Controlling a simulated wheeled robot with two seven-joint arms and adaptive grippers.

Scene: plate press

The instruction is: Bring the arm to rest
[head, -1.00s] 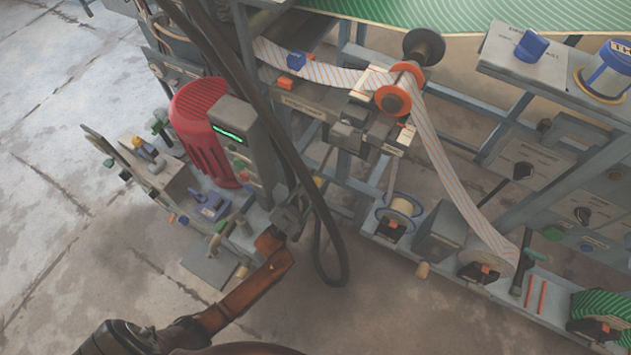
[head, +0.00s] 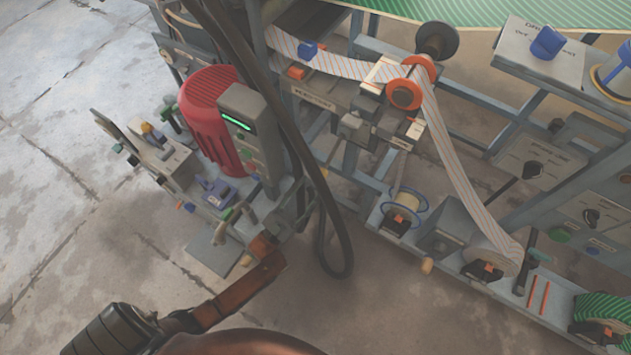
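My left arm, with orange-brown links, comes in from the bottom left. My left gripper (head: 243,218) is small and dark at the far end of that arm, in front of the press's lower base plate. It is seen among grey parts of the machine, and I cannot make out whether its fingers are apart or touch something. My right gripper is not in the head view.
A red motor (head: 208,107) and a grey box with a green display (head: 243,122) stand just beyond the gripper. A black cable (head: 318,190) loops down to the right. A striped web (head: 455,165) runs over orange-flanged rollers. Concrete floor (head: 60,210) is clear at left.

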